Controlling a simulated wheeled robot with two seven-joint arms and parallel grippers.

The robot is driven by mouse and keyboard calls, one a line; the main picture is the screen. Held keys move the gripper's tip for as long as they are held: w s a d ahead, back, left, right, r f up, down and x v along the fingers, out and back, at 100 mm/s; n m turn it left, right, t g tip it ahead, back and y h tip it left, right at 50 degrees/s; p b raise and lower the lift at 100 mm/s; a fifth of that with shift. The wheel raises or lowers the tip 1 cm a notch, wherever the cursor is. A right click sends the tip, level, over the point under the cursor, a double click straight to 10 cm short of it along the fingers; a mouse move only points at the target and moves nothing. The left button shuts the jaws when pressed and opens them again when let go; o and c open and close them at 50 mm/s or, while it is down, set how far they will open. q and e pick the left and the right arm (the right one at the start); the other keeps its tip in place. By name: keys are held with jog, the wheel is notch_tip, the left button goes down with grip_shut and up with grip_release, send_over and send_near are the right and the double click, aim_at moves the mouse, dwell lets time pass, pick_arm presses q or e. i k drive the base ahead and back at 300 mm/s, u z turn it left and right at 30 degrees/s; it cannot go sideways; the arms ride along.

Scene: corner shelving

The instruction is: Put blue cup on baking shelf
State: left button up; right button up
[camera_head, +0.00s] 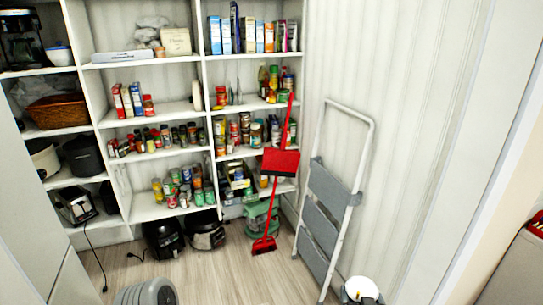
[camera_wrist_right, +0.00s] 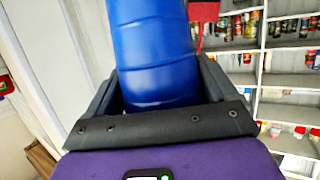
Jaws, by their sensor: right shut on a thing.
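The blue cup (camera_wrist_right: 155,50) fills the upper middle of the right wrist view, with horizontal ribs on its side. My right gripper (camera_wrist_right: 158,88) is shut on it, with a dark finger on each side. In the head view my right gripper (camera_head: 362,298) shows only in part at the bottom edge, right of centre, well in front of the shelves. A round white shape (camera_head: 361,288) is there; I cannot tell if it is the cup's top. No label marks the baking shelf among the white shelves (camera_head: 174,109). My left gripper is not in view.
The shelves hold boxes, jars and cans, with some bare board at their front edges. A grey step ladder (camera_head: 330,195) leans on the right wall. A red broom and dustpan (camera_head: 280,162) stand before the shelves. Appliances (camera_head: 163,235) sit on the floor. The middle floor is clear.

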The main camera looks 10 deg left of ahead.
aim_at(173, 113)
jog(key=u, duration=0.25)
jog(key=i, duration=1.5)
jog(key=u, duration=0.95)
jog(key=i, duration=1.45)
jog(key=u, duration=0.55)
